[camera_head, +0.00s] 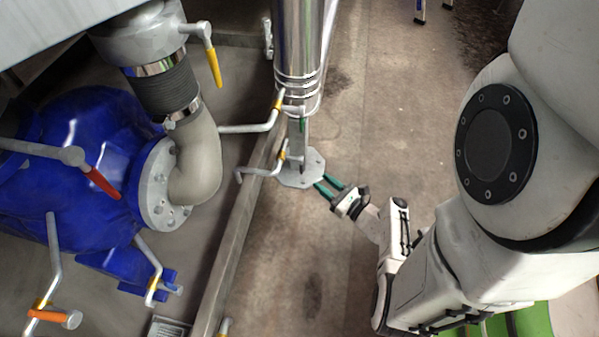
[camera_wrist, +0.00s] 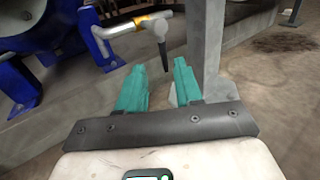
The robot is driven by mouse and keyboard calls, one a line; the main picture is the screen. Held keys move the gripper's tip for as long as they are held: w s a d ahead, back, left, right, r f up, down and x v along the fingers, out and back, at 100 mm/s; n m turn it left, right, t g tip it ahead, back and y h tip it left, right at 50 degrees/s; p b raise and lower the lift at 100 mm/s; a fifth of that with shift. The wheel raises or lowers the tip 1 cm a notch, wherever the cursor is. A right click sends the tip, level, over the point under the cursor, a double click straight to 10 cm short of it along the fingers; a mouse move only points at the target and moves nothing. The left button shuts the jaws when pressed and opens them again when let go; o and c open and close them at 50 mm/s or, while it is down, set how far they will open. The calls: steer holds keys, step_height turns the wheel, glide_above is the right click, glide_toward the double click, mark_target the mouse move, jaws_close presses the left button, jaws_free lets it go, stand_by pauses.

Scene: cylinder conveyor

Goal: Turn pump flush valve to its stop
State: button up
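No label marks which valve is the pump flush valve. A small valve (camera_wrist: 150,24) with a yellow band and a dark lever (camera_wrist: 163,56) sits on a bent pipe in the wrist view. The lever hangs down just beyond the gap between my fingertips and does not appear touched. In the head view, a small valve (camera_head: 283,153) with a yellow band sits on a bent pipe, left of my gripper. My gripper (camera_head: 322,181) has two teal fingers spread apart, with nothing between them. They also show in the wrist view (camera_wrist: 159,64).
A metal post foot (camera_head: 300,170) stands beside my fingertips; its post (camera_wrist: 206,45) is close to the right finger. A blue pump (camera_head: 70,180) lies left, with red (camera_head: 103,184), yellow (camera_head: 214,67), orange (camera_head: 47,315) and green (camera_head: 302,124) handles nearby. Floor below my gripper is clear.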

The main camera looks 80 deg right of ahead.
mark_target(301, 164)
steer(key=b+x, duration=0.3)
steer(key=x, duration=0.7)
steer(key=shift+w+d+f, duration=0.1)
steer(key=shift+w+d, duration=0.15)
steer(key=shift+d, duration=0.05)
jaws_close()
